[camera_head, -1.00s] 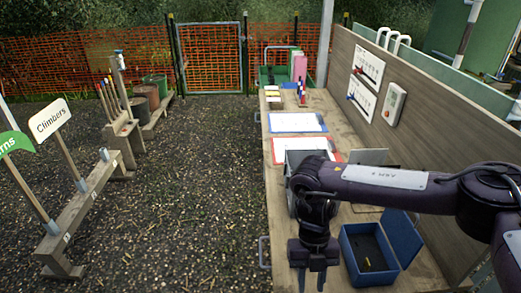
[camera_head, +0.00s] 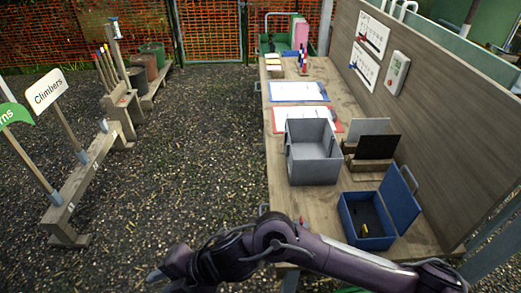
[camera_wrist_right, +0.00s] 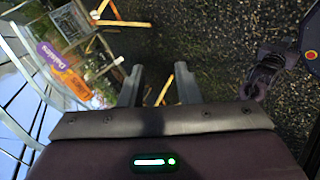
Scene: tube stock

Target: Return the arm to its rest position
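My right arm comes in at the bottom right of the head view and reaches left, low in front of the workbench (camera_head: 296,210). Its right gripper (camera_head: 158,275) is over the gravel, clear of the bench, and partly cut off by the bottom edge. In the right wrist view its two fingers (camera_wrist_right: 160,88) stand apart with nothing held between them; only ground and pale wood pieces show behind. A dark arm part of mine shows at the right of that view. I do not see my left gripper clearly in either view.
On the bench are an open grey box (camera_head: 315,168), an open blue case (camera_head: 366,222), a black panel (camera_head: 378,146) and sheets. A sign rack (camera_head: 83,188) stands on the left. Gravel (camera_head: 190,140) between rack and bench is free. Coloured signs (camera_wrist_right: 66,72) show in the wrist view.

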